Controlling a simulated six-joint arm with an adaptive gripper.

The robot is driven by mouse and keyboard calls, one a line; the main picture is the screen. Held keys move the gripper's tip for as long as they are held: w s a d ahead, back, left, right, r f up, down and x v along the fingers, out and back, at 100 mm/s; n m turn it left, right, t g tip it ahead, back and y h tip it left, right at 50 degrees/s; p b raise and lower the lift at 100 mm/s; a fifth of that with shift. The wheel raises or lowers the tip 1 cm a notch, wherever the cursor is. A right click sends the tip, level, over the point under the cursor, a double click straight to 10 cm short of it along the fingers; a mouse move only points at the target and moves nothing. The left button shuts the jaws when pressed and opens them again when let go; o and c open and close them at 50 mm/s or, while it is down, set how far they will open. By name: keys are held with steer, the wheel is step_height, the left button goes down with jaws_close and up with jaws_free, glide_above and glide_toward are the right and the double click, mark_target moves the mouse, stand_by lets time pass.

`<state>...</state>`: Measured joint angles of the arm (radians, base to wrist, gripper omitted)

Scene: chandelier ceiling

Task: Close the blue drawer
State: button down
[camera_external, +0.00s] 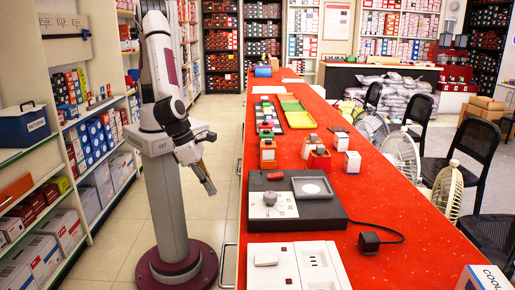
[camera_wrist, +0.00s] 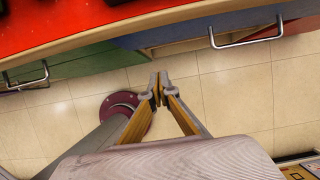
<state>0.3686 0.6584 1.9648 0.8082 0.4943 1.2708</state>
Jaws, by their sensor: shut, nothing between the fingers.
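My gripper (camera_external: 209,187) hangs over the floor at the left side of the red-topped counter (camera_external: 375,230). It points down and its fingers are shut and empty. In the wrist view the fingertips (camera_wrist: 158,82) meet just short of the counter's front, over the tiles. A blue drawer front (camera_wrist: 190,42) shows under the counter edge, beyond the fingertips. A metal bar handle (camera_wrist: 246,40) sticks out to its right. The gripper appears apart from both. How far the blue drawer stands open I cannot tell; in the external view the drawer fronts are hidden.
A green panel (camera_wrist: 98,64) lies left of the blue one, and a reddish panel (camera_wrist: 292,48) lies to the right. Shelves with boxes (camera_external: 95,140) stand left of my arm. The tiled floor (camera_external: 222,130) between shelves and counter is clear. Small items stand on the counter.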

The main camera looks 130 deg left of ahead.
steer(key=shift+s+a, duration=1.1)
steer(key=shift+s, duration=0.15)
steer(key=shift+f, duration=0.1)
steer(key=w+a+f, duration=0.5)
steer(key=f, duration=0.4)
steer(key=shift+w+a, duration=0.2)
steer(key=shift+w, duration=0.05)
steer(key=shift+w+a, duration=1)
